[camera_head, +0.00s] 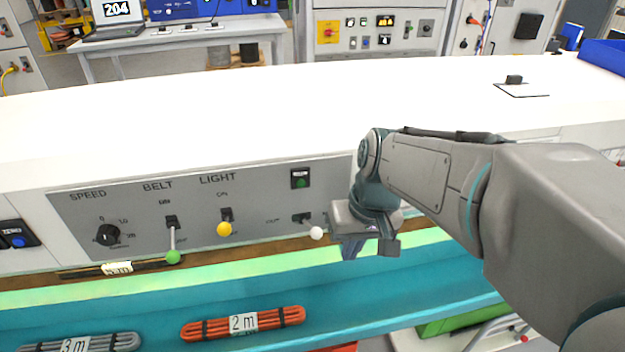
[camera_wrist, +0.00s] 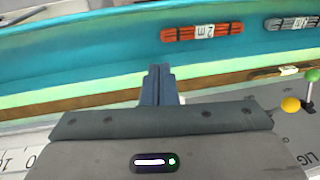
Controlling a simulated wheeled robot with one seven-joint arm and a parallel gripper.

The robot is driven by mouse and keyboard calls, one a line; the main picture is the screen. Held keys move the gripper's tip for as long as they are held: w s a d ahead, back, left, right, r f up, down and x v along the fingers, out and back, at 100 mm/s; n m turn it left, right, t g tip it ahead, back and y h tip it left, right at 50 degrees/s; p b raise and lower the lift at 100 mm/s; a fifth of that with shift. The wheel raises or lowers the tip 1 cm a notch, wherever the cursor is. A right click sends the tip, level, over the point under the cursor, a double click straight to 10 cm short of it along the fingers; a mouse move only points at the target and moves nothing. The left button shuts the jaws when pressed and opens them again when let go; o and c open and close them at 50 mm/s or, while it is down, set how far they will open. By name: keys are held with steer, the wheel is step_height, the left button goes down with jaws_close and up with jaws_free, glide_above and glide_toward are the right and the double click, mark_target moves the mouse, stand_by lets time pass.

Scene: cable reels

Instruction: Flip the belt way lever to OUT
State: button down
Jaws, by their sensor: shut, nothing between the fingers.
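The belt way lever with a white ball knob (camera_head: 316,233) sits on the grey control panel (camera_head: 130,200) in the head view. The label OUT is left of its base, and the label on its right is mostly hidden by my gripper. The lever juts out and its knob lies right of the base, away from OUT. My gripper (camera_head: 352,250) is just right of the knob, fingers together and empty. I cannot tell whether it touches the knob.
Left of the lever are the green-knobbed BELT lever (camera_head: 173,256), the yellow-knobbed LIGHT lever (camera_head: 224,229) and the SPEED dial (camera_head: 108,235). A green button (camera_head: 300,179) is above. The teal belt (camera_head: 150,305) below carries an orange cable bundle (camera_head: 243,323) and a grey one (camera_head: 80,344).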

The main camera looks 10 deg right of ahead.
steer(key=w+d+r+g+y+p, duration=0.1)
steer(key=w+d+r+y+p, duration=0.1)
steer(key=w, duration=0.4)
steer(key=w+d+r+n+y+p, duration=0.1)
steer(key=w+d+r+y+p, duration=0.2)
steer(key=w+d+r+p, duration=0.2)
steer(key=shift+w+r+g+p, duration=0.15)
steer(key=shift+w+g+p, duration=0.25)
steer(key=shift+w, duration=0.3)
steer(key=shift+a, duration=0.1)
steer(key=b, duration=0.6)
glide_toward(316, 233)
steer(key=x, duration=0.6)
steer(key=shift+w+d+f, duration=0.3)
steer(key=shift+w, duration=0.1)
